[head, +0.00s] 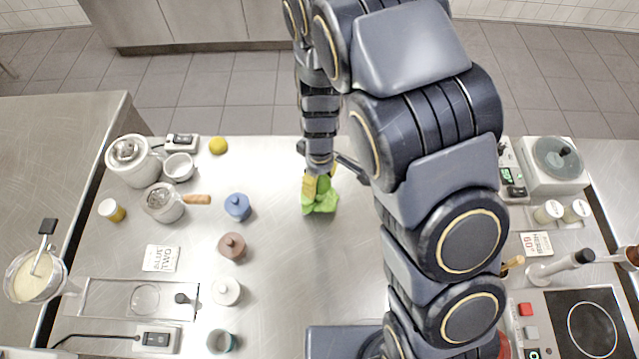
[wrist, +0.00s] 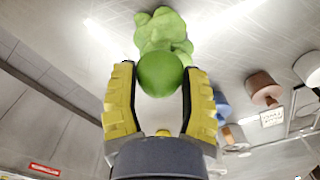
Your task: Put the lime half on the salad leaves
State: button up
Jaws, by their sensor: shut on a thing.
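The lime half (wrist: 160,74) is a rounded green piece held between the yellow fingers of my gripper (wrist: 160,85) in the wrist view. The lime half also shows in the head view (head: 323,184), partly covered by the gripper. The salad leaves (head: 320,206) are a bright green, lumpy heap on the metal table. In the wrist view the salad leaves (wrist: 163,30) show just beyond the lime half and overlap it in the picture. My gripper (head: 315,185) is over the leaves' far edge. I cannot tell whether the lime half touches the leaves.
Blue (head: 237,206), brown (head: 232,246) and white (head: 226,291) lidded pots stand left of the leaves. A yellow lemon-like thing (head: 218,145) lies at the back left. The table (head: 300,270) in front of the leaves is clear. My arm fills the right of centre.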

jog(key=shift+f, duration=1.3)
jog(key=o, duration=1)
jog(key=shift+f, duration=0.15)
